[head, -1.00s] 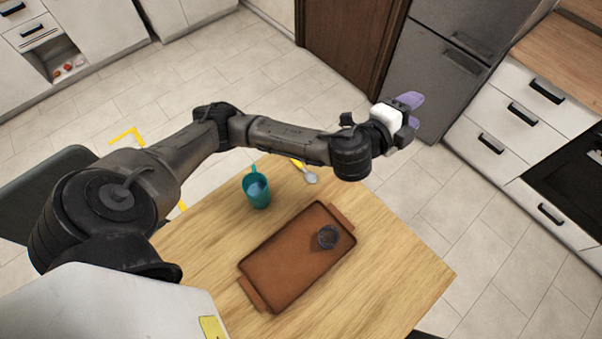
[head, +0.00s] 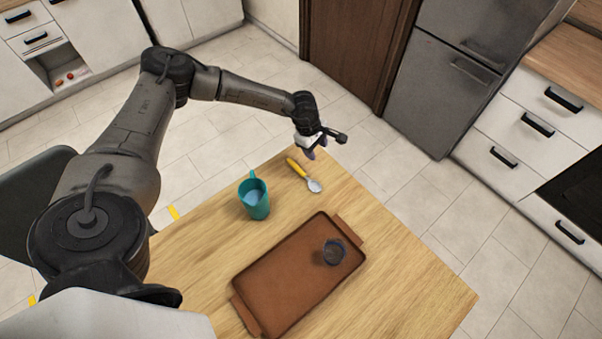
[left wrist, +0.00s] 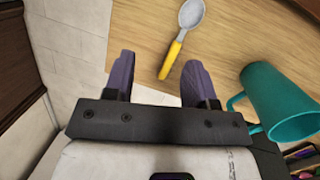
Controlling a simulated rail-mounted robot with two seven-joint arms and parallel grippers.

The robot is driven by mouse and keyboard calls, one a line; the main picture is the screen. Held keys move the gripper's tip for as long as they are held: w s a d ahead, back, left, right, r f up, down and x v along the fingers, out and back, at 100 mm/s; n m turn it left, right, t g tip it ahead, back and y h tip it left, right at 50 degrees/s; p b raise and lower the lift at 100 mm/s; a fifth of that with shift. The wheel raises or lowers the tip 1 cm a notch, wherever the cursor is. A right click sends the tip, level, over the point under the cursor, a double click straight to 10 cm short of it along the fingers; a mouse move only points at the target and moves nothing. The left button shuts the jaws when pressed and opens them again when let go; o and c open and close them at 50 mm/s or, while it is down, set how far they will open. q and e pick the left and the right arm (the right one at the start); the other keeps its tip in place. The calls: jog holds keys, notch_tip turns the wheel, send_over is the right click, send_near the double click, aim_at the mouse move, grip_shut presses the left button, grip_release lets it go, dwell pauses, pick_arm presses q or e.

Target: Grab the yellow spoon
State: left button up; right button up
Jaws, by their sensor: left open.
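The spoon (head: 305,175) has a yellow handle and a grey-white bowl. It lies on the wooden table near the far corner, handle towards the table edge. In the left wrist view the spoon (left wrist: 180,40) lies ahead of the fingers, its handle end near the gap between them. My left gripper (head: 309,152) is just above and beyond the handle end, pointing down. In the left wrist view its two purple fingers (left wrist: 158,82) are apart with nothing between them. The right gripper is not in view.
A teal mug (head: 258,201) stands left of the spoon; in the left wrist view the mug (left wrist: 280,103) is close to the right finger. A brown tray (head: 280,290) holds a small dark cup (head: 333,252). The table (head: 420,290) is bare on the right.

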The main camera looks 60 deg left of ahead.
pick_arm(q)
jog(key=s+a+f+m+g+y, duration=0.1)
jog(key=s+a+m+g+y, duration=0.1)
jog(key=s+a, duration=0.1)
jog(key=b, duration=0.1)
send_over(301, 171)
notch_tip(301, 171, down, 9)
jog(key=shift+w+d+r, duration=0.15)
jog(key=shift+r, duration=0.05)
notch_tip(301, 171, down, 4)
jog(key=shift+r+b, duration=0.1)
jog(key=shift+b, duration=0.45)
jog(key=shift+f, duration=0.6)
grip_shut()
